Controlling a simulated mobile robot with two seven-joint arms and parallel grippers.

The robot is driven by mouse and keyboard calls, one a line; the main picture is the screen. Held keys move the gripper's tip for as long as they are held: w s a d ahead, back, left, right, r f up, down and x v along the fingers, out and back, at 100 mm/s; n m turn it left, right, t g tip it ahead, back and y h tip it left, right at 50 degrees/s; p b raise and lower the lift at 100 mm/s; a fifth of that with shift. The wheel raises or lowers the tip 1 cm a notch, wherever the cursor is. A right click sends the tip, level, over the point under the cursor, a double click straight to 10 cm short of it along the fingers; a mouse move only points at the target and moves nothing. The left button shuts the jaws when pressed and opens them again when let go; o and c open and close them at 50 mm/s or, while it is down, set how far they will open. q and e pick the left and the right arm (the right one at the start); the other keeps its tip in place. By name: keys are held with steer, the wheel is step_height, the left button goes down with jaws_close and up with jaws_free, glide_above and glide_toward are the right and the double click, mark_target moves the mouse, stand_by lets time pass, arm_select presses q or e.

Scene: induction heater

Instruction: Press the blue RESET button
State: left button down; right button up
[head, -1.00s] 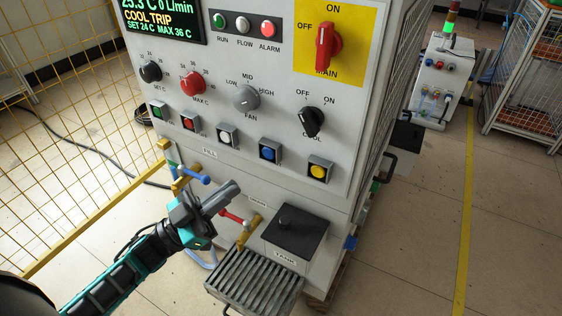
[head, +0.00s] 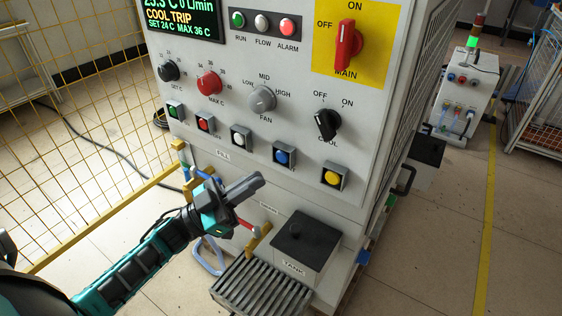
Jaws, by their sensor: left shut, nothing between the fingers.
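The blue button (head: 282,157) sits in a square grey housing in the lower row of the white panel, between the white button (head: 240,138) and the yellow button (head: 332,177). Its label is not readable. My left gripper (head: 258,181) is shut and empty, its fingers pointing up and right. In the picture it is below and slightly left of the blue button, apart from it, in front of the panel's lower part. My right gripper is not in view.
A green button (head: 174,111) and a red button (head: 204,123) continue the row leftward. Knobs and a red main switch (head: 347,45) are above. Below are a red-handled valve (head: 248,226), a black tank lid (head: 305,240) and a slatted tray (head: 262,287). A yellow mesh fence (head: 75,130) stands left.

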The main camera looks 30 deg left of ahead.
mark_target(283, 156)
arm_select(q)
steer(key=w+b, duration=0.1)
steer(key=w, duration=0.4)
steer(key=shift+d, duration=0.15)
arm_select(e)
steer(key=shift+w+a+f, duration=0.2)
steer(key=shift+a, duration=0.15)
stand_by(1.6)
arm_select(q)
steer(key=shift+w, duration=0.35)
steer(key=shift+w+d+b, duration=0.1)
steer(key=shift+w+b, duration=0.3)
steer(key=shift+w, duration=0.1)
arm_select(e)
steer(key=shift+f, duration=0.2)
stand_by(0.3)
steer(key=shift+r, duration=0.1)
arm_select(q)
steer(key=shift+s+p, duration=0.6)
steer(key=shift+s, duration=0.3)
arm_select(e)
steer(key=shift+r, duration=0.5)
